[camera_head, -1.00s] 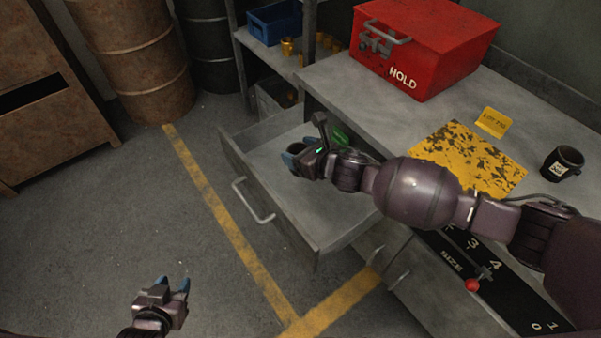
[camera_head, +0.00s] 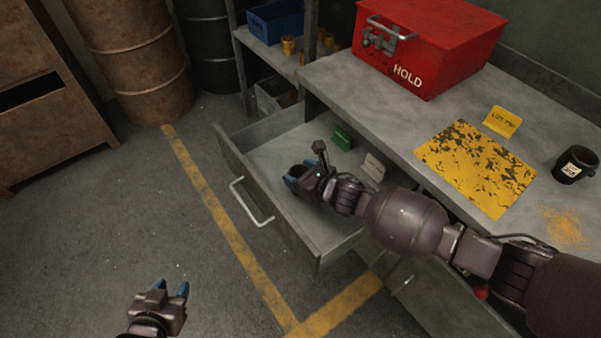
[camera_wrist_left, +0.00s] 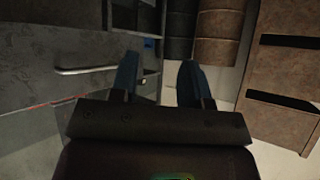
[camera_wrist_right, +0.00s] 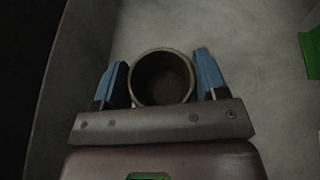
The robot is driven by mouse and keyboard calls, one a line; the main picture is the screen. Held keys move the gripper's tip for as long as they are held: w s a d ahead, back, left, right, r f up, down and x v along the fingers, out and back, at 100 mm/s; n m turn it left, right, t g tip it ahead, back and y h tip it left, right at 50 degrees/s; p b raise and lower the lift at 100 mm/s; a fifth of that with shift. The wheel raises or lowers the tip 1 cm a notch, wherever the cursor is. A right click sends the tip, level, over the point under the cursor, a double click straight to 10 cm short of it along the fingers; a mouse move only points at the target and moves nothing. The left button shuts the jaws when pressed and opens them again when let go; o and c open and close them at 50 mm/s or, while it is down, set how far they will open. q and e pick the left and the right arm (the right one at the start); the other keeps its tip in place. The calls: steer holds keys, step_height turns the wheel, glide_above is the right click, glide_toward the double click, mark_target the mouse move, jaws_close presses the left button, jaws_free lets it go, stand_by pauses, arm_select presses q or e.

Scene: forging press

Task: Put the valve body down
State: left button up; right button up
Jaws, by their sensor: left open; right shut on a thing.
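The valve body is a dark, hollow cylinder, seen from above into its round mouth in the right wrist view (camera_wrist_right: 162,78). My right gripper (camera_head: 297,177) is shut on it, one blue finger on each side, inside the open drawer (camera_head: 262,160). In the head view the valve body (camera_head: 298,171) shows only as a small dark shape at the fingers. Whether its base touches the drawer floor I cannot tell. My left gripper (camera_head: 171,288) is open and empty over the floor, well left of the drawer.
In the drawer lie a green block (camera_head: 342,138) and a pale block (camera_head: 374,167). On the bench stand a red HOLD box (camera_head: 425,45), a yellow spotted plate (camera_head: 475,165) and a black mug (camera_head: 575,164).

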steer(key=shift+f, duration=0.15)
steer(key=o, duration=1.1)
arm_select(q)
steer(key=shift+f, duration=0.15)
arm_select(e)
steer(key=shift+o, duration=0.4)
arm_select(q)
steer(key=shift+s, duration=0.1)
arm_select(e)
steer(key=shift+d+r, duration=0.15)
steer(key=shift+r, duration=0.1)
arm_select(q)
steer(key=r+p, duration=0.1)
steer(key=p, duration=0.1)
steer(key=shift+s+a+r+p, duration=0.15)
steer(key=shift+s+r+p, duration=0.1)
steer(key=shift+r+p, duration=0.1)
arm_select(e)
steer(key=v, duration=1.1)
steer(key=shift+s+d, duration=0.15)
steer(key=shift+s, duration=0.2)
